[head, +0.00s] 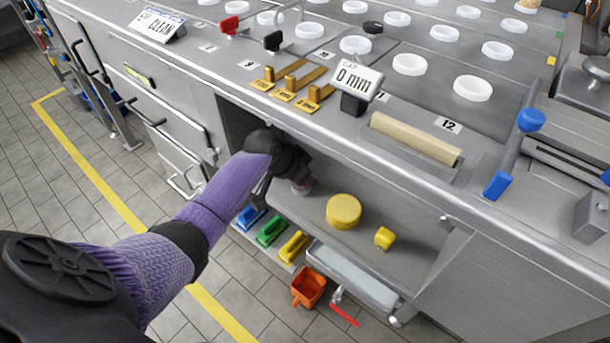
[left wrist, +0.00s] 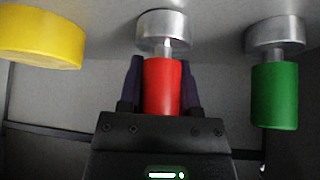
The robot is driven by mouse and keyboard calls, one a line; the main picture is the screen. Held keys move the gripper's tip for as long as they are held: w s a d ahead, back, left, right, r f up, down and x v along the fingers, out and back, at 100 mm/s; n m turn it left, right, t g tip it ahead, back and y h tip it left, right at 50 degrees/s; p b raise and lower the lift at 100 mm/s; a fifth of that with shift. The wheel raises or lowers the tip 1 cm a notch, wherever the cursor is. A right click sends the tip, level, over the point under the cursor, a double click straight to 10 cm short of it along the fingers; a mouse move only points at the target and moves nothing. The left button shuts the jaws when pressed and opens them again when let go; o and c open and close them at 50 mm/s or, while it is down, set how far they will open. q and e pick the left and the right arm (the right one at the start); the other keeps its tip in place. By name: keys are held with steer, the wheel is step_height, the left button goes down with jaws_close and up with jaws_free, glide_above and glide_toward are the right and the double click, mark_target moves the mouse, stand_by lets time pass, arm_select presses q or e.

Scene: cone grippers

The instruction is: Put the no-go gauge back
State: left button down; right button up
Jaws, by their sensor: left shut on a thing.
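The no-go gauge, taken to be the red-handled plug gauge (left wrist: 163,85), has a short silver cylinder on its end. In the left wrist view its red handle stands between the two dark fingers of my left gripper (left wrist: 162,78), which is shut on it. A matching gauge with a green handle (left wrist: 275,95) is to the right, apart from the fingers. In the head view my left gripper (head: 297,180) reaches into the open bay under the counter and hides most of what it holds. I cannot tell whether the red gauge touches the shelf. My right gripper is not in view.
A yellow round disc (head: 343,211) and a small yellow block (head: 384,238) lie on the bay's shelf (head: 400,205). The counter edge (head: 330,132) overhangs my arm. On the counter stand a "0 mm" display (head: 357,80), brass pieces (head: 290,85) and several white rings.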

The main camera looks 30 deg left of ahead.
arm_select(q)
steer(key=shift+f, duration=0.1)
steer(key=shift+c, duration=1.7)
jaws_free()
steer(key=shift+o, duration=0.2)
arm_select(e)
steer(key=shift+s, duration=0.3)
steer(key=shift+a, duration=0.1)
